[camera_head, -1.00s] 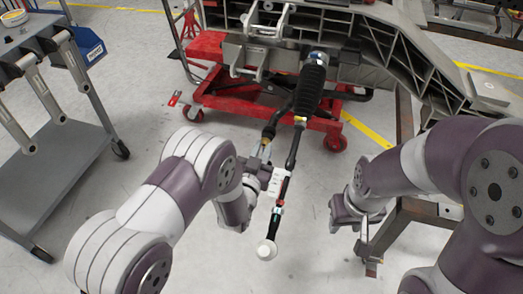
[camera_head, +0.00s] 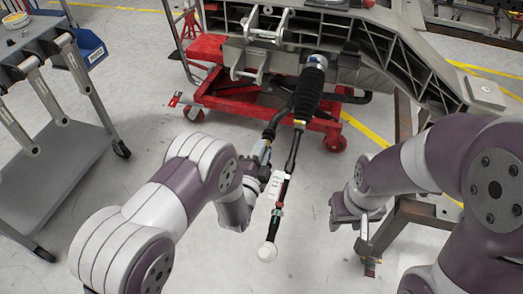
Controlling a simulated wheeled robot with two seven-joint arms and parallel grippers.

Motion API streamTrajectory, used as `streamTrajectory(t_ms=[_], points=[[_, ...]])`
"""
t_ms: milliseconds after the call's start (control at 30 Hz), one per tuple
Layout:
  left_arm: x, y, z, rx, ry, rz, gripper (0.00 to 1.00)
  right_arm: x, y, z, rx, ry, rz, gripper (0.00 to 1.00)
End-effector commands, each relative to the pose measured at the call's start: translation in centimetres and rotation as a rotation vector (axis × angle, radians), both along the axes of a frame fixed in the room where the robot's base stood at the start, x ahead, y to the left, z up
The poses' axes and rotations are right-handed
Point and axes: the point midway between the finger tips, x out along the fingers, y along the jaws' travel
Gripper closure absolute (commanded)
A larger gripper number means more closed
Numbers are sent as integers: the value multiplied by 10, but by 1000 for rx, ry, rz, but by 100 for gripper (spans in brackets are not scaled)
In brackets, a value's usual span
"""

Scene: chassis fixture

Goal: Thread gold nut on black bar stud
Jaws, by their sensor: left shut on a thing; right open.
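A black bar (camera_head: 276,124) reaches down from the suspension part under the chassis. Its lower end has a small gold-toned spot (camera_head: 267,138), likely the gold nut, too small to make out clearly. My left gripper (camera_head: 262,152) is at this end, its pale fingers shut on the small part. The fingers hide most of it, so I cannot tell how far nut and stud overlap. My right gripper (camera_head: 364,232) is open and empty, low at the right beside a metal stand, well away from the bar.
A longer black rod (camera_head: 293,150) with a white round end (camera_head: 267,252) hangs just right of my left gripper. A red lift cart (camera_head: 205,98) stands under the grey chassis frame (camera_head: 400,50). A grey trolley (camera_head: 70,150) is at the left. The floor between is clear.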

Motion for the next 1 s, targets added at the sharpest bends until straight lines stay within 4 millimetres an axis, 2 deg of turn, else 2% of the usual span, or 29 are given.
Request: streamTrajectory(t_ms=[167,300,400,700,900,1000], points=[[-1,0,0,56,-16,0,100,0,0,2,0,0,0,57],[0,0,2,355,-112,-1,100,0,0,9,0,0,0,57],[0,0,1,518,-164,-2,100,0,0,11,0,0,0,57],[0,0,0,578,-183,-2,100,0,0,10,0,0,0,57],[0,0,1,834,-265,-3,100,0,0,16,0,0,0,57],[0,0,0,859,-274,-3,100,0,0,15,0,0,0,57]])
